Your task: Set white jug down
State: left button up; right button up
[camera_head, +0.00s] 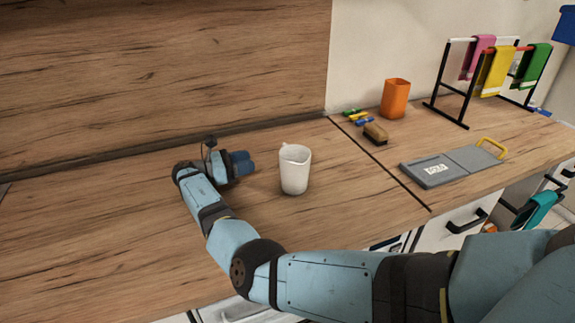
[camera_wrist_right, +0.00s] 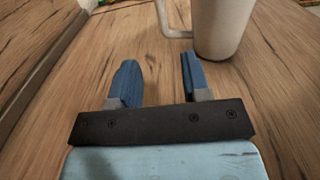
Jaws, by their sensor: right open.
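The white jug (camera_head: 294,172) stands upright on the wooden counter (camera_head: 110,245), in the middle of the head view. It also shows at the top right of the right wrist view (camera_wrist_right: 220,28), with its handle to the left of the body. My right gripper (camera_head: 248,163) is open and empty, low over the counter just left of the jug. Its two blue fingers (camera_wrist_right: 157,80) are apart with only bare wood between them, and the jug lies ahead and to the right of them. My left gripper is not in view.
On the counter to the right are an orange cup (camera_head: 395,99), a brown brush (camera_head: 375,134), small coloured clips (camera_head: 357,117), a grey board (camera_head: 440,168) and a rack with cloths (camera_head: 467,85). The wood splashback (camera_head: 160,70) rises behind. The left counter is clear.

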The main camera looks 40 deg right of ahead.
aim_at(284, 152)
jog(key=p+x, duration=0.1)
jog(key=x, duration=0.5)
jog(key=shift+s+r, duration=0.1)
jog(key=shift+s, duration=0.1)
jog(key=shift+s+d, duration=0.1)
jog(key=shift+d, duration=0.4)
jog(key=x, duration=0.2)
jog(key=p+x, duration=0.1)
jog(key=shift+s+d+r, duration=0.15)
jog(key=shift+d+r, duration=0.15)
jog(key=shift+s+d+f, duration=0.1)
jog(key=shift+d, duration=0.4)
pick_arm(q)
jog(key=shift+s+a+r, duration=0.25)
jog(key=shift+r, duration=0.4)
pick_arm(e)
jog(key=shift+c, duration=1)
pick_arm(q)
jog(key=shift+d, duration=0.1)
pick_arm(e)
grip_shut()
